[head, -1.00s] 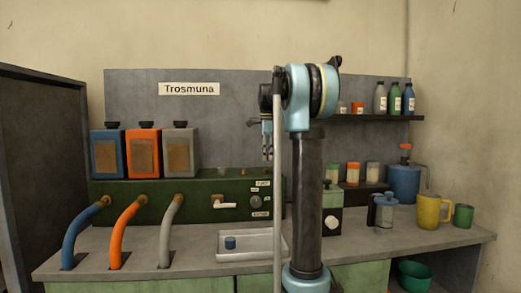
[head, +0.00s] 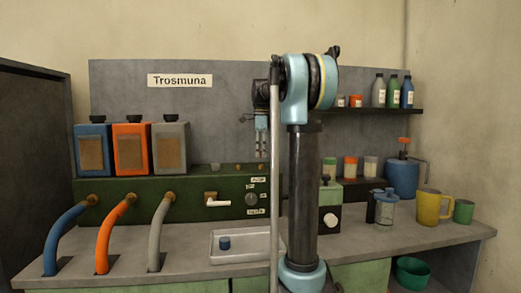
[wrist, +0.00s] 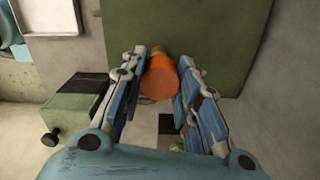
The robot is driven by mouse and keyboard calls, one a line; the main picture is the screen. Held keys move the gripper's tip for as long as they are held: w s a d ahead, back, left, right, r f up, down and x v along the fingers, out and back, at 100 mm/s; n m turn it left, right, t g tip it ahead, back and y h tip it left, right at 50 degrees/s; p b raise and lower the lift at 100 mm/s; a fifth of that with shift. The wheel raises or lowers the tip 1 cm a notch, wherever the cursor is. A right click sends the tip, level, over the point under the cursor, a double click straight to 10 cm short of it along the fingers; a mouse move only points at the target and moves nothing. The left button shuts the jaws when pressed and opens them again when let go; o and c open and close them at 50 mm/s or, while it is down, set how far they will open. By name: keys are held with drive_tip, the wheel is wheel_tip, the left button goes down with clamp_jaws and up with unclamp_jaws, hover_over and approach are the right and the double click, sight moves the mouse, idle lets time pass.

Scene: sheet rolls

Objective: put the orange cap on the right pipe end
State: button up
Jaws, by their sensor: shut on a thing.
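My gripper (head: 262,150) hangs behind my arm in the head view, above the right part of the green unit. In the wrist view, my gripper (wrist: 160,95) is shut on the orange cap (wrist: 160,80), which sits between the two fingers. A small brass-orange piece (wrist: 158,50) shows just beyond the cap; I cannot tell whether they touch. The cap cannot be made out in the head view. Small fittings, including a grey one (head: 214,167), stand on top of the green unit (head: 180,205); the right pipe end is not clearly seen.
Blue, orange and grey canisters (head: 131,147) stand left on the unit, with hoses (head: 110,235) below. A white tray (head: 218,257) holds a blue cap (head: 224,243). A green box with a knob (head: 328,205), a glass jar (head: 386,210) and a yellow mug (head: 428,207) stand right.

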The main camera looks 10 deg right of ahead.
drive_tip(key=shift+f, duration=2.55)
drive_tip(key=shift+f, duration=0.1)
drive_tip(key=o, duration=0.9)
wheel_tip(320, 180, up, 12)
